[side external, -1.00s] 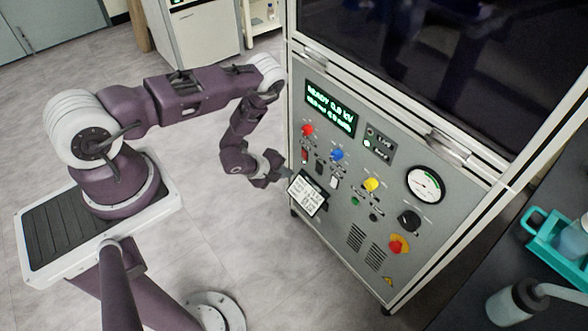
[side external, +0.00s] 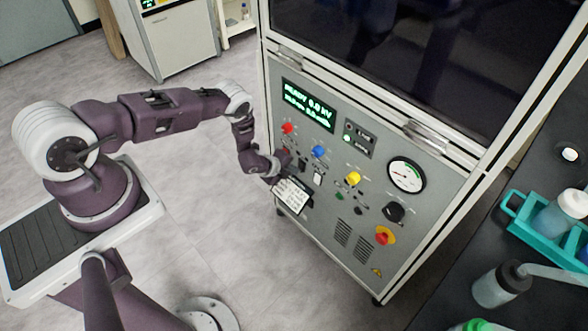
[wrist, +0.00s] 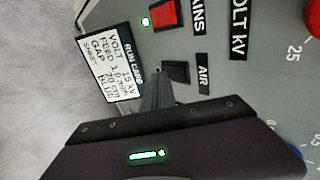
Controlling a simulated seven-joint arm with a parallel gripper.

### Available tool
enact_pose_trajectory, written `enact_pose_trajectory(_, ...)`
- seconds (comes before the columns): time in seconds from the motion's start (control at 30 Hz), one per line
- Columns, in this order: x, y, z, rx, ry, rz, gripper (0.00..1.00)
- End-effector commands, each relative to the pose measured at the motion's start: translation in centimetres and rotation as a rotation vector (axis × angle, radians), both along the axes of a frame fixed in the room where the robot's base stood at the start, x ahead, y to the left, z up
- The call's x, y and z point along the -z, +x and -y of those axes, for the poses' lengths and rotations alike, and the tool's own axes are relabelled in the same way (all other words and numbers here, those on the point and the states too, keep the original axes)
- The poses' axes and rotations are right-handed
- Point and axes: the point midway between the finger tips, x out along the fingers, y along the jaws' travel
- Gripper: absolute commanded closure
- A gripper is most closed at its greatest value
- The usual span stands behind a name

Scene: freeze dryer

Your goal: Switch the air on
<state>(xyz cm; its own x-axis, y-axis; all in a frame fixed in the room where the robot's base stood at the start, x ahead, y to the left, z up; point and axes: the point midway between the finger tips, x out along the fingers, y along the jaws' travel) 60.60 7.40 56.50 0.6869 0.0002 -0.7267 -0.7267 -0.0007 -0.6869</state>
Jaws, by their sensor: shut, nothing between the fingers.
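The air switch is a small black rocker (wrist: 176,72) beside an "AIR" label (wrist: 204,73) on the grey control panel. In the side view the same black switch (side external: 302,164) sits between my gripper and a white switch. My gripper (wrist: 157,72) is shut and empty. Its fingertips are at the panel, just left of the rocker in the wrist view and overlapping its edge. I cannot tell whether they touch it. In the side view my gripper (side external: 289,168) is against the panel's left part. The rocker's tilt is not clear.
A run card (wrist: 110,67) is beside my fingers. The panel also has a blue knob (side external: 318,151), yellow knob (side external: 353,178), gauge (side external: 406,175) and emergency stop (side external: 385,236).

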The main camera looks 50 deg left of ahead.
Motion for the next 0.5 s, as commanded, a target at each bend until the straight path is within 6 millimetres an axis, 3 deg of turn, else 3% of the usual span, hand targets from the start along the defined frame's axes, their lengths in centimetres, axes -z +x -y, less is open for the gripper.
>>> enact_pose_trajectory(0.5, 0.18, 0.96, -0.04, 0.001, 0.001, 0.000, 1.00)
